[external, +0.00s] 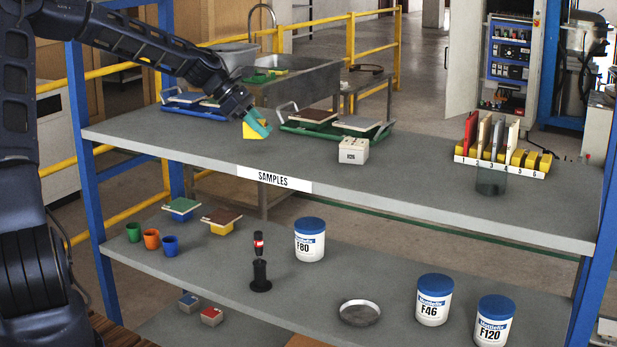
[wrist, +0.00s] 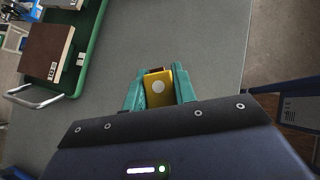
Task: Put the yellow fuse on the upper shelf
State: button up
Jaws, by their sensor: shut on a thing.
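The yellow fuse (external: 252,131) is a small yellow block at the left part of the grey upper shelf (external: 400,185). My gripper (external: 257,122), with teal fingers, is shut on it from above. In the wrist view the fuse (wrist: 158,88) sits between the two teal fingers and shows a pale round spot on its face. The fuse is at the shelf surface or just above it; I cannot tell whether it touches. The fingers hide part of its sides.
A green tray (external: 292,127) with tiles stands just right of the fuse, and a white block (external: 353,150) lies beyond. A numbered tile rack (external: 540,165) and a glass (external: 490,183) stand at the right. The shelf's front middle is clear. Jars and cups stand on the lower shelf (external: 220,270).

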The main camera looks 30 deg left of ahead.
aim_at(261, 138)
jog(key=shift+f, duration=1.5)
jog(key=shift+f, duration=0.1)
jog(key=o, duration=1)
